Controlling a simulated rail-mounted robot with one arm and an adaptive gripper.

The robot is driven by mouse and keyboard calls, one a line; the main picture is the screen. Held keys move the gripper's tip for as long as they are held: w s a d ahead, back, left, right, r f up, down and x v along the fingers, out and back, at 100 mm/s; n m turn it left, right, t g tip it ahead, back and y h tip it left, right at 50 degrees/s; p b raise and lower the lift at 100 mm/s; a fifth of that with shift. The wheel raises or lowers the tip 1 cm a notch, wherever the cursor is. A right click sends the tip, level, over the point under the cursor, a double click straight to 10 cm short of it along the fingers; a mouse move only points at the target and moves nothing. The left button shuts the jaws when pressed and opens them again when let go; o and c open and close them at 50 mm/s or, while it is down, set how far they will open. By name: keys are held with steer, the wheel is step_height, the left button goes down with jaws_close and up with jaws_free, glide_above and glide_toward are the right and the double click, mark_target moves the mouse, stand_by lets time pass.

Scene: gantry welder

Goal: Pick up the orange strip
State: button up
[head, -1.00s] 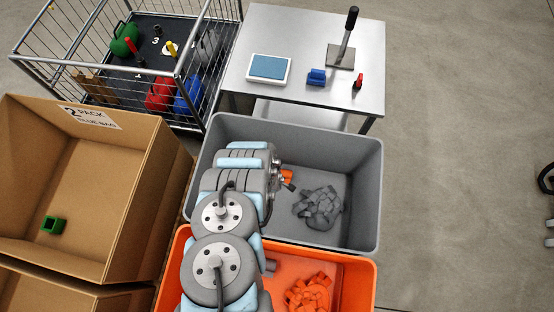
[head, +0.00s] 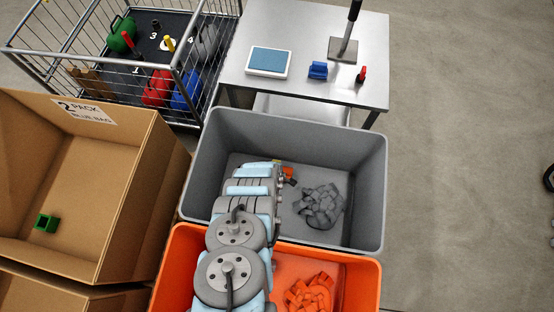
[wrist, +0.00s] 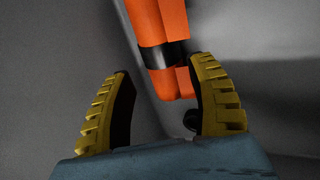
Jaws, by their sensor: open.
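The orange strip (wrist: 160,24) shows large in the wrist view, with a dark band around it and its lower end near the right finger. In the head view, a small orange piece (head: 290,173) shows inside the grey bin (head: 370,175), partly hidden by my arm. My gripper (wrist: 160,68) has yellow ribbed fingers, spread apart with nothing held. The strip crosses the upper part of the gap, closer to the right finger; I cannot tell whether they touch. In the head view, only a bit of yellow shows beyond my arm.
A pile of grey pieces (head: 320,205) lies in the grey bin, right of my arm. An orange bin (head: 362,285) with orange pieces (head: 310,294) stands in front. A cardboard box (head: 120,180) is left, a wire cage (head: 70,65) and metal table (head: 310,30) behind.

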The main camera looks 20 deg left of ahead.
steer(key=shift+b+x, duration=0.45)
steer(key=shift+x, duration=0.5)
steer(key=shift+w+a+f, duration=0.1)
steer(key=shift+f, duration=0.05)
steer(key=b+x, duration=0.3)
steer(key=shift+s+a, duration=0.2)
steer(key=b+x, duration=0.2)
steer(key=shift+b, duration=0.3)
steer(key=c, duration=0.9)
